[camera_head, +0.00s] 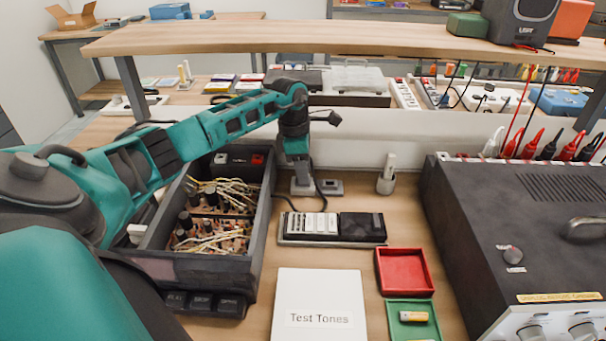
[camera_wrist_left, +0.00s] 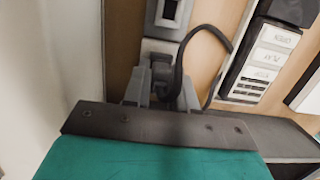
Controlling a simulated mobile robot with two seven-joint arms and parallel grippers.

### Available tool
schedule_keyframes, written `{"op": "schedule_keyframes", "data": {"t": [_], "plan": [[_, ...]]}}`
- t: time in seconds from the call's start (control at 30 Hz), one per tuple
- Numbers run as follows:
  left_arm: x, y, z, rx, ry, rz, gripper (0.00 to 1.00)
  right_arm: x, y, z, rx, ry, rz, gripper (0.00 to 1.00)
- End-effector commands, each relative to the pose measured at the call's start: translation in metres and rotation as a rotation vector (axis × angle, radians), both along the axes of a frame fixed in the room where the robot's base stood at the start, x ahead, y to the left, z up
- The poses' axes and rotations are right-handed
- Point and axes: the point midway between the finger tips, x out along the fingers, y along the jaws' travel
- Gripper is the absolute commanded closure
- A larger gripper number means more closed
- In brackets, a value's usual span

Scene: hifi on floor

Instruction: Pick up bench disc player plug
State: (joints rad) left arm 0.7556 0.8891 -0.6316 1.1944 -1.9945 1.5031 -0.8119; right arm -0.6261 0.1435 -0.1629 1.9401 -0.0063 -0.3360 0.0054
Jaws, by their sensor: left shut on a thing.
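My left gripper (camera_head: 303,187) points down at the back of the bench, just right of the dark crate. It is shut on the disc player plug, which shows only in part between the fingers in the left wrist view (camera_wrist_left: 161,76). A black cable (camera_wrist_left: 183,62) loops up from the plug and bends to the right. A small grey block with a dark recess (camera_head: 330,187) sits just right of the gripper; it also shows in the left wrist view (camera_wrist_left: 168,17). The fingers hide whether the plug still touches anything beneath. My right gripper is not in view.
A dark crate of wired parts (camera_head: 262,225) stands left of the gripper. A small device with pale keys (camera_head: 312,226) lies in front. A white "Test Tones" case (camera_head: 318,290), red tray (camera_head: 404,252) and large black unit (camera_head: 500,220) stand nearer and right. A wooden shelf (camera_head: 300,40) spans above.

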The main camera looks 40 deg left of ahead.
Motion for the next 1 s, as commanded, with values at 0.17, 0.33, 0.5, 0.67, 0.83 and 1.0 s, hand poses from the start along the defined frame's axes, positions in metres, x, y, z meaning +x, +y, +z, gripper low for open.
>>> {"op": "schedule_keyframes", "data": {"t": [0.17, 0.33, 0.5, 0.67, 0.83, 1.0], "plan": [[0.0, 0.0, 0.0, 0.001, -0.001, 0.0, 1.0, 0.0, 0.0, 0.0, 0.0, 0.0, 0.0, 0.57], [0.0, 0.0, 0.001, 0.001, -0.001, 0.0, 1.0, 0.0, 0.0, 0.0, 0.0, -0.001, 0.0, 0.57], [0.001, 0.001, 0.017, 0.002, -0.004, 0.0, 1.0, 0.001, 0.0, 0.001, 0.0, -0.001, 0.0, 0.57], [0.001, 0.001, 0.05, 0.002, -0.006, 0.0, 1.0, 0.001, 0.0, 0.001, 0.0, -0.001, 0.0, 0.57], [0.001, 0.0, 0.081, 0.001, -0.004, 0.0, 1.0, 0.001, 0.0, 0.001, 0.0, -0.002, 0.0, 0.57], [0.0, 0.0, 0.096, 0.001, -0.001, 0.0, 1.0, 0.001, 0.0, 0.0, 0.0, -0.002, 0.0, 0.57]]}}
